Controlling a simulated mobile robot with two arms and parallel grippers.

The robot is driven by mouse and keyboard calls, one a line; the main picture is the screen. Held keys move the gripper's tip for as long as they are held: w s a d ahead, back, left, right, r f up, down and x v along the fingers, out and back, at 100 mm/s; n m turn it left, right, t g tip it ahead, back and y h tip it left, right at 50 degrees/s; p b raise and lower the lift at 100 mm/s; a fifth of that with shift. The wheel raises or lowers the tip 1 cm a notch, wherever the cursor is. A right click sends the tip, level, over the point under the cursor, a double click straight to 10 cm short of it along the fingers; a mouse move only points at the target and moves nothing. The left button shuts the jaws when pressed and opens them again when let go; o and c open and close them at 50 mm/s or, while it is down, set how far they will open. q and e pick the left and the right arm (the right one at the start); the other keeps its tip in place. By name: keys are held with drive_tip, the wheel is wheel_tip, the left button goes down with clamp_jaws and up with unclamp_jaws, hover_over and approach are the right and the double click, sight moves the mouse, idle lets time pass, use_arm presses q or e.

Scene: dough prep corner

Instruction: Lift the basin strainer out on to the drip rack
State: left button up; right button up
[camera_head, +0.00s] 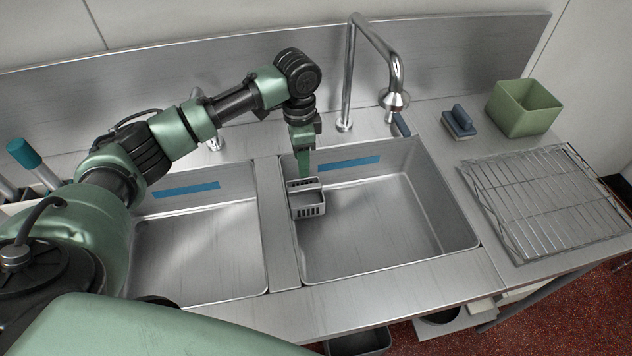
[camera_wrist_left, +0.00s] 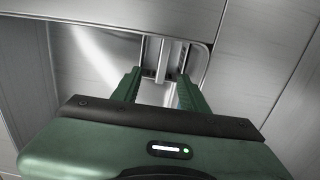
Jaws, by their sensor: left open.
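The basin strainer (camera_head: 308,204) is a small grey slotted basket at the left wall of the right-hand basin (camera_head: 400,235), beside the divider. My left gripper (camera_head: 304,174) points down just above and behind it in the head view. In the left wrist view the two green fingers of this gripper (camera_wrist_left: 161,92) are apart, with part of the grey strainer (camera_wrist_left: 160,53) showing beyond and between them. I cannot tell whether the fingers touch it. The drip rack (camera_head: 545,200) is a wire grid on the counter at the right, with nothing on it. My right gripper is not in view.
A tall faucet (camera_head: 396,75) arches behind the right-hand basin. A green square tub (camera_head: 522,112) and a blue-handled brush (camera_head: 460,122) stand behind the rack. The left-hand basin (camera_head: 200,245) is empty. A steel divider (camera_head: 275,225) separates the basins.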

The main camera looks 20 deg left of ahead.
sight(304, 186)
use_arm(q)
drive_tip(key=shift+w+f+b, duration=0.3)
drive_tip(key=shift+f+b, duration=0.45)
drive_tip(key=shift+f, duration=0.8)
wheel_tip(304, 186, down, 7)
drive_tip(key=shift+w+r+p, duration=0.1)
drive_tip(key=shift+r+p, duration=0.05)
drive_tip(key=shift+p, duration=0.5)
clamp_jaws()
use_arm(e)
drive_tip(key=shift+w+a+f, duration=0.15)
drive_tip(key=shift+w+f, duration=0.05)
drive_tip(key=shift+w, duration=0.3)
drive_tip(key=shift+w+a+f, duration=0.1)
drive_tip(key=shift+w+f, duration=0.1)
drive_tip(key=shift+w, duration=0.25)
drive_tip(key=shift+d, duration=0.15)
